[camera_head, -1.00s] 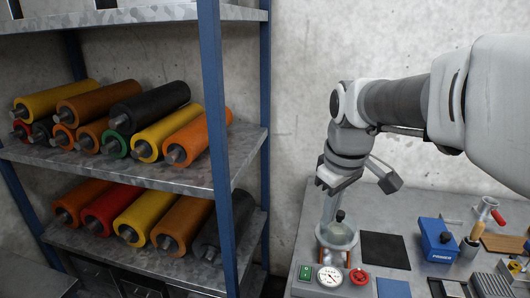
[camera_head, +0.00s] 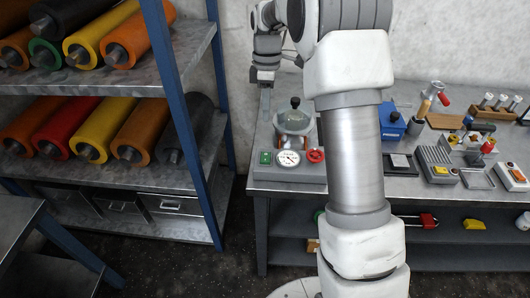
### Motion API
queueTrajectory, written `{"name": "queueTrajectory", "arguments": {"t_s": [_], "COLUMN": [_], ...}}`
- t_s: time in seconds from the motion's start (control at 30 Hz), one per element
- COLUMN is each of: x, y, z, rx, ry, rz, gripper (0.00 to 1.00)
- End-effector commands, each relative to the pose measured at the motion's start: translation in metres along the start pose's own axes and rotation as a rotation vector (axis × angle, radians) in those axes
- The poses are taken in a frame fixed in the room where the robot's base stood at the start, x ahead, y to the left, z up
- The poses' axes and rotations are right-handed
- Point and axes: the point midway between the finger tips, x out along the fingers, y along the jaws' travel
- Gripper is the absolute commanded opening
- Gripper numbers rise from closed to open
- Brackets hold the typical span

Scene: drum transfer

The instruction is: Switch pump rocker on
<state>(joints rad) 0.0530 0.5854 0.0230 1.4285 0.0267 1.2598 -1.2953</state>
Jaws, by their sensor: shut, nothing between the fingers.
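The pump unit (camera_head: 290,172) is a grey box at the left front of the workbench. Its green rocker (camera_head: 265,158) sits at the left of its front face; which way it is tipped is too small to tell. A round white gauge (camera_head: 288,158) and a red handwheel (camera_head: 316,155) are to the right of it. A glass vessel with a dark knob (camera_head: 294,116) stands on the unit. My gripper (camera_head: 265,112) is shut and empty, pointing down, above the rocker in the picture and left of the vessel, apart from the rocker.
My arm covers the middle of the bench. A blue box (camera_head: 392,126), a ribbed grey block (camera_head: 433,162) and several tools stand to its right. A shelf rack with coloured rollers (camera_head: 105,125) stands left, its blue post (camera_head: 175,95) nearest the bench. A floor gap separates them.

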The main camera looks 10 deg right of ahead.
Motion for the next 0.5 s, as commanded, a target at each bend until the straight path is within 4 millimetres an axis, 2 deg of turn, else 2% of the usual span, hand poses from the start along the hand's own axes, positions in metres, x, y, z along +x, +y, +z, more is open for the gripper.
{"name": "queueTrajectory", "arguments": {"t_s": [0.37, 0.5], "x": [0.0021, 0.0106], "y": [0.0013, 0.0009], "z": [-0.0002, -0.0001], "rx": [-0.005, -0.005], "ry": [0.0, -0.001], "rz": [-0.003, -0.005], "gripper": [0.0, 0.0]}}
